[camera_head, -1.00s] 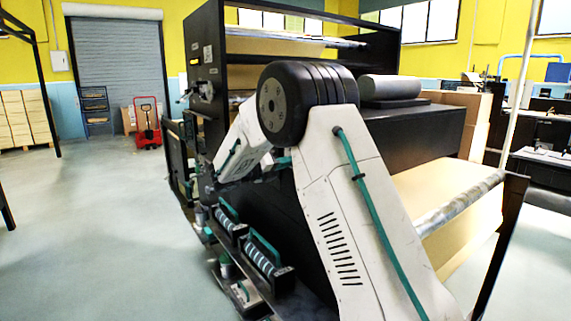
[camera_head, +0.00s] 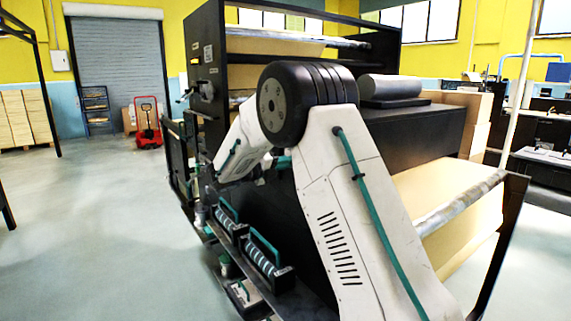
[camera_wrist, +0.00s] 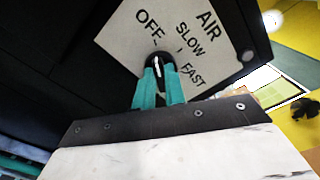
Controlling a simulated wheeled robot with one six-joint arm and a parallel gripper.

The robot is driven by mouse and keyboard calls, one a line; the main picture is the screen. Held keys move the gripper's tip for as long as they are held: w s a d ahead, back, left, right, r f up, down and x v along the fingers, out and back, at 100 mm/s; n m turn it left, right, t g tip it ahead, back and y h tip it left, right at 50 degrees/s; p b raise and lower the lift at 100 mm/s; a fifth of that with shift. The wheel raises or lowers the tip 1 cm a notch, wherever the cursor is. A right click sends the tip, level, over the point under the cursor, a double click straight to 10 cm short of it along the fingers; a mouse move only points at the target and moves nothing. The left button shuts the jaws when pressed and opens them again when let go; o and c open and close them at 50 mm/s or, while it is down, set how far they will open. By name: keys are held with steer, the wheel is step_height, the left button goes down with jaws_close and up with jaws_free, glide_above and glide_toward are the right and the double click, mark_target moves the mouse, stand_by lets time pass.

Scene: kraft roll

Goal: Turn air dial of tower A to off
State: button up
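The air dial (camera_wrist: 154,58) is a small black knob with a white mark, on a pale plate (camera_wrist: 125,35) lettered AIR, OFF, SLOW and FAST. In the wrist view the white mark points up the picture, roughly toward the tick beside OFF; its exact setting is hard to tell. My gripper (camera_wrist: 158,74) has its two teal fingers on either side of the knob, and they look closed on it. The fingers cover the knob's lower part. In the head view my own arm hides the gripper and the dial.
The black machine frame (camera_head: 205,75) with kraft paper stands beyond my arm. A paper roll on a bar (camera_head: 460,205) is at the right. A red pallet jack (camera_head: 148,125) stands near the shutter door. The floor (camera_head: 90,220) at the left is clear.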

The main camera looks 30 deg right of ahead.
steer(key=o, duration=0.4)
steer(key=a, duration=0.8)
steer(key=shift+s, duration=0.1)
